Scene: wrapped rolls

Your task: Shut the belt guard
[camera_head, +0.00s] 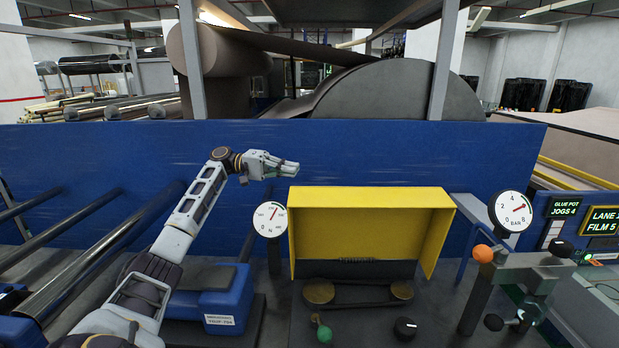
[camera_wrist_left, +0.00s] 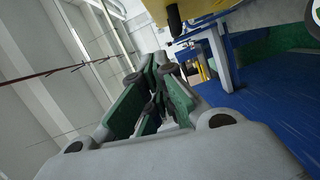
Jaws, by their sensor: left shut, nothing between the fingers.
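The yellow belt guard (camera_head: 365,224) stands raised in the head view, its hood tilted up and open above the belt. The black belt (camera_head: 360,292) runs uncovered between two brass-coloured pulleys below it. My left gripper (camera_head: 296,168) is shut and empty, at the upper left of the guard, apart from it in the picture and in front of the blue panel. Its closed fingers also show in the left wrist view (camera_wrist_left: 158,90). My right gripper is not in view.
Two round gauges (camera_head: 270,219) and (camera_head: 510,211) flank the guard. A green knob (camera_head: 324,333) and a black dial (camera_head: 405,328) sit in front of the belt. An orange-knobbed stand (camera_head: 483,253) is at the right. Steel rollers (camera_head: 110,255) lie left.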

